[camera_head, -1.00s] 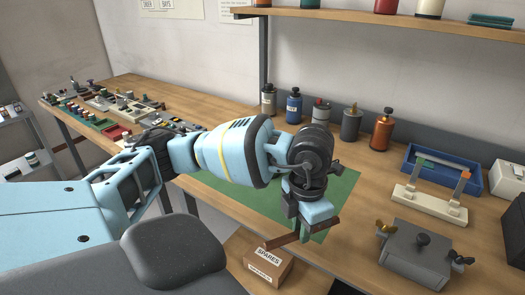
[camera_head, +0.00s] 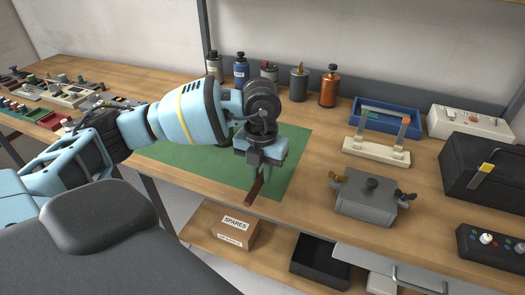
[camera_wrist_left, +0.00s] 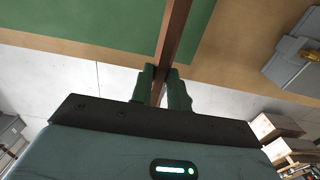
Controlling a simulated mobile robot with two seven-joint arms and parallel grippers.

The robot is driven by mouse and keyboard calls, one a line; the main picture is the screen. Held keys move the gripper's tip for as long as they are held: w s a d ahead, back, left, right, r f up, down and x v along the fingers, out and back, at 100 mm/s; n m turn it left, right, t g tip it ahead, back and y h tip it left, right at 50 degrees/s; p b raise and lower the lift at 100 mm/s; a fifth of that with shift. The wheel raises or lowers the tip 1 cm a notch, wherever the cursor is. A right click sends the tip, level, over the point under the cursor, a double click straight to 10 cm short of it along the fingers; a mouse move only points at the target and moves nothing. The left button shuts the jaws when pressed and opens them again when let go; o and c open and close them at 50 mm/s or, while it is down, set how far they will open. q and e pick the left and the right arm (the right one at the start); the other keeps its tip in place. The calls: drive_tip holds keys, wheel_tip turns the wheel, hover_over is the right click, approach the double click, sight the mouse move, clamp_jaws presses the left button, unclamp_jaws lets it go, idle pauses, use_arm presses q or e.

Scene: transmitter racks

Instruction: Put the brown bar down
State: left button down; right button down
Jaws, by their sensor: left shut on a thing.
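The brown bar (camera_head: 253,192) is held in my left gripper (camera_head: 258,167), near the front edge of the workbench. In the left wrist view the bar (camera_wrist_left: 174,42) runs between the two green fingers (camera_wrist_left: 161,88), which are closed on its sides. There it reaches away from the gripper across the green mat (camera_wrist_left: 80,22). In the head view the mat (camera_head: 290,150) lies flat on the bench, partly hidden by my left arm. I cannot tell whether the bar touches the mat. My right gripper is not in view.
A grey box with wing nuts (camera_head: 366,197) and a white stand (camera_head: 377,151) are right of the mat. Several bottles (camera_head: 299,83) line the back. A SPARES box (camera_head: 236,228) sits on the shelf below. The right part of the mat is clear.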

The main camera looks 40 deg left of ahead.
use_arm(q)
drive_tip(key=w+a, duration=0.1)
drive_tip(key=w, duration=0.2)
drive_tip(key=w+a, duration=0.1)
drive_tip(key=w, duration=0.2)
drive_tip(key=w+a+f, duration=0.1)
drive_tip(key=w+a, duration=0.1)
drive_tip(key=w, duration=0.1)
drive_tip(key=shift+w+b, duration=0.3)
drive_tip(key=shift+w, duration=0.05)
drive_tip(key=shift+f, duration=1.75)
drive_tip(key=shift+f, duration=0.15)
drive_tip(key=c, duration=1.3)
unclamp_jaws()
drive_tip(key=shift+c, duration=0.2)
wheel_tip(320, 180, up, 12)
